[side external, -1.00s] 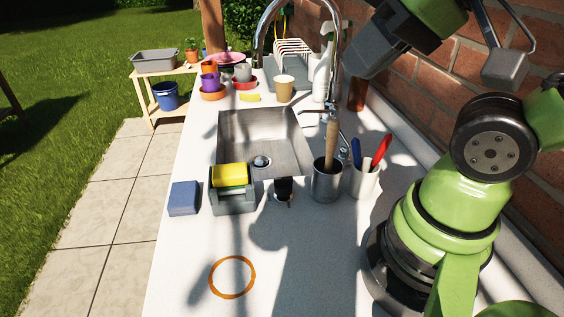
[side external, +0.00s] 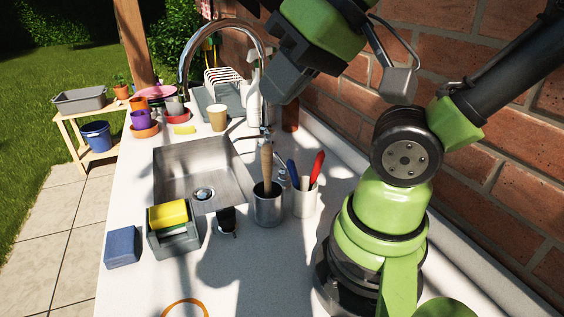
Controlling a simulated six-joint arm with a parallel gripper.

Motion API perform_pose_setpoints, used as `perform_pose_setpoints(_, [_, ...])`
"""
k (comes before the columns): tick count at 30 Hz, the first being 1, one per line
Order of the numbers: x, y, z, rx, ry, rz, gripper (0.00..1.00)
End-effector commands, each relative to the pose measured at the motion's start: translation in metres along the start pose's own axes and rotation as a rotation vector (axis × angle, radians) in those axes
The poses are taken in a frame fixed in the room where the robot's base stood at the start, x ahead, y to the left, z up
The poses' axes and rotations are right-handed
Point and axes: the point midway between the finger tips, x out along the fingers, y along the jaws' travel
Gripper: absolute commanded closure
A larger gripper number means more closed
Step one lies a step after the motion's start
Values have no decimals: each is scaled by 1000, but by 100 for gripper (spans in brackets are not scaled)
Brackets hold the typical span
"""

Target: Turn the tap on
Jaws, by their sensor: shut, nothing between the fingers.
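The tap (side external: 182,72) is a tall chrome arc. It stands at the back right of the steel sink (side external: 216,163) and curves over it. Its base and small fittings (side external: 265,131) show just above the wooden handle in the metal cup, which hides part of that area. I cannot make out a lever position, and no water shows. My gripper (side external: 280,96) is a dark grey block at the upper middle, pointing down and left. It is shut and empty. In the picture it lies just right of the tap's upright and overlaps the white spray bottle (side external: 254,105).
A metal cup (side external: 268,208) with the wooden-handled tool and a white cup (side external: 305,202) with red and blue handles stand before the tap. A sponge caddy (side external: 173,239) sits at the sink's near edge. The brick wall (side external: 480,170) bounds the right. The front counter is mostly clear.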

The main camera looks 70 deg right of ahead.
Motion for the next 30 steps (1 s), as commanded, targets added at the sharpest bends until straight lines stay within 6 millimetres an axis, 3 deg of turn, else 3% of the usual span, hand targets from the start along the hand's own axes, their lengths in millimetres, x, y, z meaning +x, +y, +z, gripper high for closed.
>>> perform_pose_setpoints(13, [0, 0, 0, 0, 0, 0, 100])
perform_pose_setpoints(17, [1, 1, -3, 5, -4, 10, 72])
perform_pose_setpoints(18, [3, 2, -7, 12, -9, 23, 65])
perform_pose_setpoints(23, [20, 18, -39, 68, -57, 129, 65])
perform_pose_setpoints(26, [39, 40, -65, 119, -104, 214, 65])
perform_pose_setpoints(30, [68, 84, -94, 193, -180, 318, 65])
